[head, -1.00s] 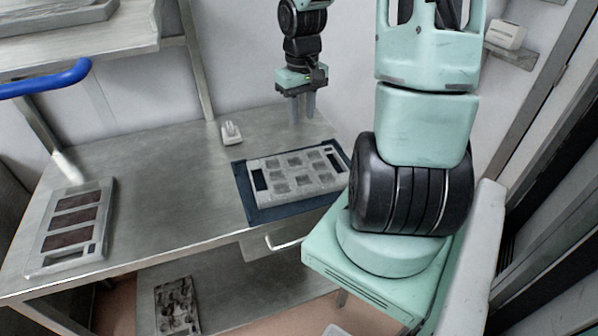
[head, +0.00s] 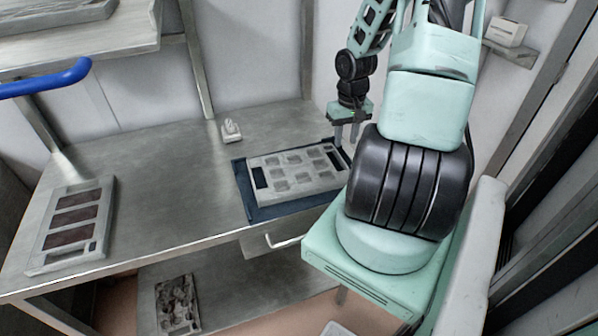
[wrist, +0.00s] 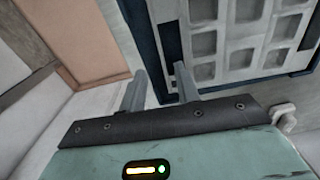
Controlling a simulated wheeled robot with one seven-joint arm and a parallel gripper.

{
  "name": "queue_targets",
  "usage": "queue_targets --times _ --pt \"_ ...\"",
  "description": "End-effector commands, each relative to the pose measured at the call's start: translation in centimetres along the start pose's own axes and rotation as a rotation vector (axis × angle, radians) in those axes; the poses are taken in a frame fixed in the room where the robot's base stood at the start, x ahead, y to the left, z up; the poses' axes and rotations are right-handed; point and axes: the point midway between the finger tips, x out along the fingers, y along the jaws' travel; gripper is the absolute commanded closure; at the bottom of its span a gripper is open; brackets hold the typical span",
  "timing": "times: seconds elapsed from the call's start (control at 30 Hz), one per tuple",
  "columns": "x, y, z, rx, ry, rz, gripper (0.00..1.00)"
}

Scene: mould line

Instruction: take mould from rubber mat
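A light grey mould (head: 295,171) with several square cavities and a dark slot at each end lies flat on the dark blue rubber mat (head: 268,213) on the metal table. In the wrist view the mould (wrist: 237,62) shows at the upper right, with the mat's edge (wrist: 150,50) beside its slotted end. My gripper (head: 346,147) is at the mould's right end in the head view, fingers pointing down. In the wrist view my gripper (wrist: 160,88) has its two fingers apart with nothing between them. My arm hides the right corner of the mat.
Another mould with brown-filled cavities (head: 72,222) lies at the table's left. A small white item (head: 231,130) stands behind the mat. A dark tray (head: 177,305) is on the lower shelf. A blue bar (head: 45,80) juts in at left. The table's middle is clear.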

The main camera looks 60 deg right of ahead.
Motion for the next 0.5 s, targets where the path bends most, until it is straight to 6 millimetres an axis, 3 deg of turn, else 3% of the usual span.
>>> queue_targets --times 0.27,0.5 --pt "2.2 -0.1 0.0 -0.002 -0.002 0.0 0.68" --pt "5.7 -0.3 0.0 -0.003 -0.003 -0.001 0.68"
